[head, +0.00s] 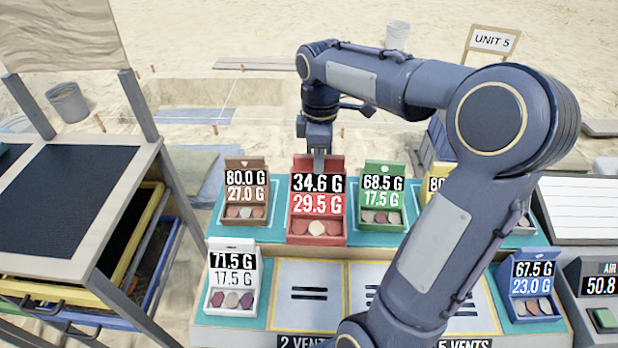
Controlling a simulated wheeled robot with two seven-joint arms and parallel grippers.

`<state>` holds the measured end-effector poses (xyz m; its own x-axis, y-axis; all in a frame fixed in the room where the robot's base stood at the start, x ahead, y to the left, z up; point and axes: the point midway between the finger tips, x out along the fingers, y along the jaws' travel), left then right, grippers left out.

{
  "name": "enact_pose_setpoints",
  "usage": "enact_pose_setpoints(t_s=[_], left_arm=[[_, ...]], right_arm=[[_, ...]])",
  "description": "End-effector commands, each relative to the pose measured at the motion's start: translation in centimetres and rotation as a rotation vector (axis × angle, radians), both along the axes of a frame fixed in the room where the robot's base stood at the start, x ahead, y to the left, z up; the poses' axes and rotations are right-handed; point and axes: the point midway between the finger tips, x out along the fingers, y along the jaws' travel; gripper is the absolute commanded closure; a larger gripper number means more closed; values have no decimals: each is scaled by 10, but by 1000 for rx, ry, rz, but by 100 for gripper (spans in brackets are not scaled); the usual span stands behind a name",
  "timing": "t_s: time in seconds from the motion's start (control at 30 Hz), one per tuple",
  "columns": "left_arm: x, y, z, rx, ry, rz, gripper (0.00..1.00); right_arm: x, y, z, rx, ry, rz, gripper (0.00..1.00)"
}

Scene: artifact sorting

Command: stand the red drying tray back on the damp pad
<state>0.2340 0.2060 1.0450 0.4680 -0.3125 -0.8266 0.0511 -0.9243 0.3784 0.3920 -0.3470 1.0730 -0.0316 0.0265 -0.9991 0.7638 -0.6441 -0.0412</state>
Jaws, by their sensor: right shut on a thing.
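The red drying tray (317,228) stands upright at the back row, marked 34.6 G and 29.5 G, with several round pieces in its front. My right gripper (318,163) reaches down from above and is shut on the tray's top back edge. The tray looks larger than its neighbours and its lower edge overlaps the front of the teal back strip (270,232). I cannot tell whether its base touches the strip. No surface is labelled as the damp pad, so I cannot tell which one it is. My left gripper is not in view.
A brown tray (246,190) is close left and a green tray (382,197) close right. A white tray (232,280) and blue tray (532,290) stand in front. The cream panel (307,312) marked 2 VENTS is bare. My right arm hides part of the right side.

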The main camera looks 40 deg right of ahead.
Motion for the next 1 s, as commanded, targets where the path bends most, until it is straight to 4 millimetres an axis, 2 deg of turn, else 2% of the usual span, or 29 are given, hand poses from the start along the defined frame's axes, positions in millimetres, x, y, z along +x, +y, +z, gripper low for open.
enact_pose_setpoints(t_s=[0.37, 0.6, 0.73, 1.0], left_arm=[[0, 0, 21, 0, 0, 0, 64], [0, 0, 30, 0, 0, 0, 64], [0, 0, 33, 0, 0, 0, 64], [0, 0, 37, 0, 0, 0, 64]], right_arm=[[59, -40, -29, 1, 3, -2, 100], [87, -60, -67, 0, 4, -1, 100], [97, -66, -81, 0, 1, 0, 100], [105, -72, -100, 1, 3, 0, 100]])
